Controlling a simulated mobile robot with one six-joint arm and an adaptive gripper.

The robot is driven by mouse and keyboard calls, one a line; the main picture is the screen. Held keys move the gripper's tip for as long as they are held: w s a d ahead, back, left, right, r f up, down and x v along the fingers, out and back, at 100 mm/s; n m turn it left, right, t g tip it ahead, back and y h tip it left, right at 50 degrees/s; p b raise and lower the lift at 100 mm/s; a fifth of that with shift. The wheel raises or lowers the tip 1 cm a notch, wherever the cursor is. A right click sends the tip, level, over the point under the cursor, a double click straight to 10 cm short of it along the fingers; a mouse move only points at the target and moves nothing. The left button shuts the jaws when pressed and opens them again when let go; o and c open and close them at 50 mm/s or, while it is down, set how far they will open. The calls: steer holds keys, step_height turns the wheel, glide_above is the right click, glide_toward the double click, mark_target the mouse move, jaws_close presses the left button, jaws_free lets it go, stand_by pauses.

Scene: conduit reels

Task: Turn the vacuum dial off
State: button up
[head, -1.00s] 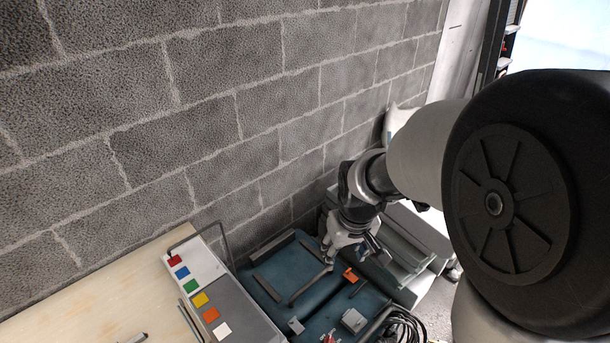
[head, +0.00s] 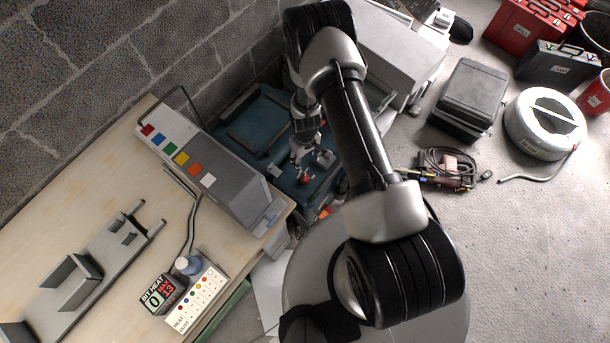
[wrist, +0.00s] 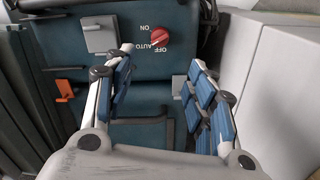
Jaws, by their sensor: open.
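The vacuum dial is a small round red knob (wrist: 160,37) on the dark teal vacuum body (wrist: 60,37), with white ON, AUTO and OFF lettering around it. Its exact pointing is too small to tell. The red knob also shows in the head view (head: 306,177), just below my gripper (head: 304,163). In the wrist view my gripper (wrist: 160,58) is open and empty, its two blue-padded fingers spread wide. The dial lies beyond the fingertips, roughly centred between them and apart from both.
A grey flap (wrist: 100,34) and an orange clip (wrist: 64,90) sit on the vacuum body. A workbench (head: 95,180) with a grey box of coloured buttons (head: 220,175) stands at left. Grey cases (head: 468,95) and a white reel (head: 545,123) lie on the floor at right.

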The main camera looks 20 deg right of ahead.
mark_target(305, 177)
step_height(305, 177, down, 16)
steer(key=b, duration=0.4)
steer(key=shift+c, duration=0.5)
steer(key=c, duration=1)
steer(key=shift+b, duration=0.4)
steer(key=n+b, duration=0.2)
steer(key=n, duration=0.3)
steer(key=shift+f+n+b, duration=0.1)
steer(key=shift+n+b, duration=0.2)
steer(key=shift+b, duration=0.05)
steer(key=n+b, duration=0.2)
steer(key=n, duration=0.4)
steer(key=shift+n, duration=0.3)
